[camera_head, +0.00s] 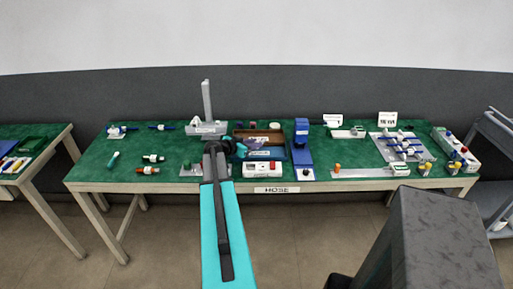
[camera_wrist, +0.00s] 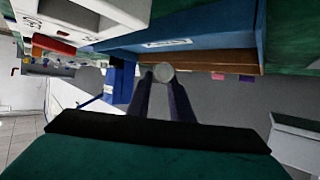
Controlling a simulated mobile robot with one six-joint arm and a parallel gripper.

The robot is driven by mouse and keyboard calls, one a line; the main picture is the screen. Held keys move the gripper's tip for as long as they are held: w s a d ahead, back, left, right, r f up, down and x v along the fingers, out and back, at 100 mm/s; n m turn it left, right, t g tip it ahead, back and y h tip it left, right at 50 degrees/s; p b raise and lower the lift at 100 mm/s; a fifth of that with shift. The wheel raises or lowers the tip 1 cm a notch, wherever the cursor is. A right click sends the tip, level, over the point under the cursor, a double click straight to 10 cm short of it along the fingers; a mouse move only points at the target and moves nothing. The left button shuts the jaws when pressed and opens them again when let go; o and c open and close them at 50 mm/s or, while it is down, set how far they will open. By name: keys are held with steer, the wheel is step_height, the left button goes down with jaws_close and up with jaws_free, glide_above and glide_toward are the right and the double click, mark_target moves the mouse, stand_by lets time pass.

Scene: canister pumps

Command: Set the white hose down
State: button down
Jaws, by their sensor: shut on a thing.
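The white hose is most likely the pale round end (camera_wrist: 163,72) seen between my fingertips in the wrist view; its length is hidden. My gripper (camera_wrist: 162,84) is shut on it, with a dark finger on either side. In the head view my gripper (camera_head: 238,150) is over the green table (camera_head: 200,160), in front of the brown wooden tray (camera_head: 258,137). The hose is too small to make out there. I cannot tell whether it touches anything. A label reading HOSE (camera_head: 276,189) is on the table's front edge.
A white box with a red button (camera_head: 262,169) stands near the front edge. A blue stand (camera_head: 302,145) is right of the tray, and a grey post (camera_head: 207,100) rises behind my arm. Small fittings (camera_head: 148,170) lie at left. Bare green surface shows between them.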

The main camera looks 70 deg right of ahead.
steer(key=shift+s+d+p, duration=0.3)
steer(key=shift+d, duration=0.1)
steer(key=shift+s+d+f, duration=0.1)
steer(key=shift+f, duration=0.15)
steer(key=shift+f+p, duration=0.9)
steer(key=shift+f, duration=0.65)
steer(key=shift+f+b, duration=0.15)
steer(key=shift+b, duration=0.25)
steer(key=c, duration=1.6)
jaws_free()
steer(key=shift+r+p, duration=0.25)
steer(key=shift+p, duration=0.25)
